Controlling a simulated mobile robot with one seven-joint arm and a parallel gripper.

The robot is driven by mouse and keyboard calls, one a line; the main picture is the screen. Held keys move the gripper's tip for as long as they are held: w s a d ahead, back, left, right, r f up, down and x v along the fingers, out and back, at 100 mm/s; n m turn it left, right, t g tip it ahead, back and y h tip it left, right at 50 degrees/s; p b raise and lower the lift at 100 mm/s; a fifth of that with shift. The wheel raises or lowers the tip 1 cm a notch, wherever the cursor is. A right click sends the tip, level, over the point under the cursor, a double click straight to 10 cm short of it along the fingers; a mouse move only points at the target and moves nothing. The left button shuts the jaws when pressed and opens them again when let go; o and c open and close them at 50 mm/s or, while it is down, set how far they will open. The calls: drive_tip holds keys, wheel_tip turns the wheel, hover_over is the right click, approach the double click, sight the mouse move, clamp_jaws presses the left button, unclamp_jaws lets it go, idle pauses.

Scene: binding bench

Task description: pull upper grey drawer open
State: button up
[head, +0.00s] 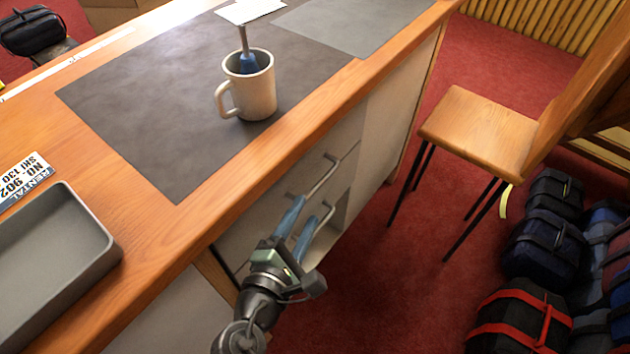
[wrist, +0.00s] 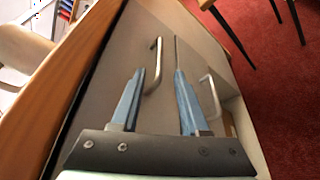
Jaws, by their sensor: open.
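The upper grey drawer (head: 318,152) is in the bench's front and looks shut; its front also shows in the wrist view (wrist: 118,62). Its bar handle (head: 322,176) is metal. In the wrist view this handle (wrist: 157,62) appears between my two blue fingers, nearer the left one. My gripper (head: 307,210) is open and empty in front of the drawers, and it also shows in the wrist view (wrist: 160,72). Whether the fingertips reach past the handle is unclear. My fingers and wrist hide part of the drawer fronts. The lower handle (wrist: 214,95) is outside the right finger.
A grey tray (head: 110,252) lies on the bench at left. A wooden stool (head: 480,130) and several bags (head: 520,320) stand at right. Red floor is clear between bench and stool.

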sight(317, 190)
drive_tip(key=x, duration=0.9)
drive_tip(key=shift+w, duration=0.2)
drive_tip(key=shift+c, duration=0.2)
clamp_jaws()
idle(0.9)
